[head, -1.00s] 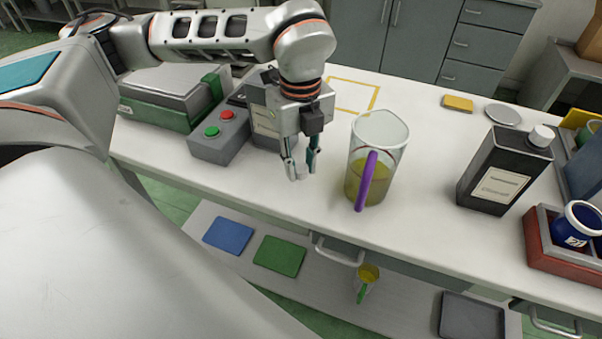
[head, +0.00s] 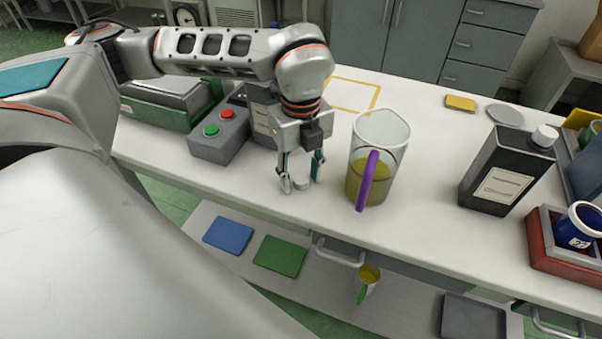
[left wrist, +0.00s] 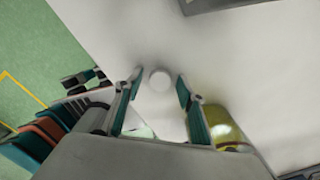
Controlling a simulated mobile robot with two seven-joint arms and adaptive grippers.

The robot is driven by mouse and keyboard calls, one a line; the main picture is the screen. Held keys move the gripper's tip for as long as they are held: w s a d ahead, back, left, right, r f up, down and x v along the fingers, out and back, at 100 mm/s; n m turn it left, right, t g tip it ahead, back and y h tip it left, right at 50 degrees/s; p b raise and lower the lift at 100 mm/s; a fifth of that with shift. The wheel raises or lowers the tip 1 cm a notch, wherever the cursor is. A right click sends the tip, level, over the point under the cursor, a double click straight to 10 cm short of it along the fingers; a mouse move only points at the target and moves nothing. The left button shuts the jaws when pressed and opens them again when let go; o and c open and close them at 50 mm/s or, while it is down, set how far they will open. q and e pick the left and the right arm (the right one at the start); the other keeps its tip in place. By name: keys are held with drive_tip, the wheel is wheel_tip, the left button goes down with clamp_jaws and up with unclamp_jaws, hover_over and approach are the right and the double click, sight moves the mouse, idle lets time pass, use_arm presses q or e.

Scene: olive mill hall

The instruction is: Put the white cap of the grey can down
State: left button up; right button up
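The white cap (head: 301,185) lies on the white bench top, left of the jug. My left gripper (head: 301,180) points down over it, with one finger on each side. In the left wrist view the cap (left wrist: 160,80) shows as a small white disc between the spread fingertips, with a gap on both sides. The left gripper is open. The grey can (head: 264,122) stands behind the gripper, with its label partly visible and its top mostly hidden. My right gripper is in neither view.
A clear jug (head: 376,150) with yellow liquid and a purple handle stands close right of the gripper. A button box (head: 219,137) is on the left. A dark can (head: 505,170) with a white cap and a red crate (head: 565,262) are on the right. The bench front is clear.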

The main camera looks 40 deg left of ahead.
sight(301, 178)
use_arm(q)
drive_tip(key=shift+r, duration=0.55)
wheel_tip(301, 178, up, 11)
drive_tip(key=p, duration=0.1)
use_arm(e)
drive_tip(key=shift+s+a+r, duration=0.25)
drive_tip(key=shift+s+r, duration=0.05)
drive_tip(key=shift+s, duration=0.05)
use_arm(q)
drive_tip(key=shift+r, duration=0.1)
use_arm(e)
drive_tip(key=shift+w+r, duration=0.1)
